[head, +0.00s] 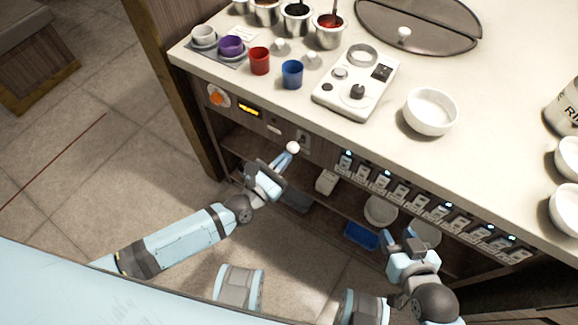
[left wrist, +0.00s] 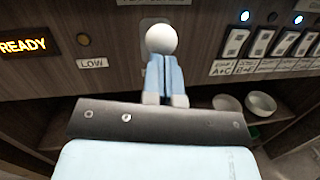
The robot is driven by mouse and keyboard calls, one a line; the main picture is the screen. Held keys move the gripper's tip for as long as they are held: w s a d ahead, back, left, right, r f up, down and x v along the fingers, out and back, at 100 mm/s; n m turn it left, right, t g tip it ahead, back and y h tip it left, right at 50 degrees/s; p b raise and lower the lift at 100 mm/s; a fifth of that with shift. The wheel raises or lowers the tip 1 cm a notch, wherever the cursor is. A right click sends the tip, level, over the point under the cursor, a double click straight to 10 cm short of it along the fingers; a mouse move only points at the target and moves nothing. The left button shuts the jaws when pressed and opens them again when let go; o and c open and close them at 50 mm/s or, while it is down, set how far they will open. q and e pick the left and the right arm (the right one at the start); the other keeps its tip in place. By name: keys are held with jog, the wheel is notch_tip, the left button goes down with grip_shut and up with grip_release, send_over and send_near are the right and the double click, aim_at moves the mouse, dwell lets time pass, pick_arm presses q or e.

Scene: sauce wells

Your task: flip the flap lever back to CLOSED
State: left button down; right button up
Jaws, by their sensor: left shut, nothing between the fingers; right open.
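The flap lever's round white knob (head: 293,147) stands out from the cabinet front under the counter edge. It also shows in the left wrist view (left wrist: 161,38), in front of a pale plate. My left gripper (head: 287,156) is shut and empty, its blue fingers together with their tips right at the knob's lower side. In the left wrist view the left fingertips (left wrist: 164,60) lie just below the knob; I cannot tell whether they touch it. The lever's shaft and its CLOSED marking are hidden or unreadable. My right gripper (head: 398,237) is open and empty by the lower shelf.
Left of the lever are an orange knob (head: 219,97) and a lit READY display (left wrist: 24,46). A row of labelled switches (head: 430,205) runs to the right. Bowls and a blue tray (head: 361,235) sit on the shelf below. Cups and a white device (head: 330,97) stand on the counter above.

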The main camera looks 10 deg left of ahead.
pick_arm(q)
jog(key=v, duration=0.7)
jog(key=shift+s, duration=0.25)
jog(key=shift+a+f, duration=0.1)
jog(key=shift+a, duration=0.1)
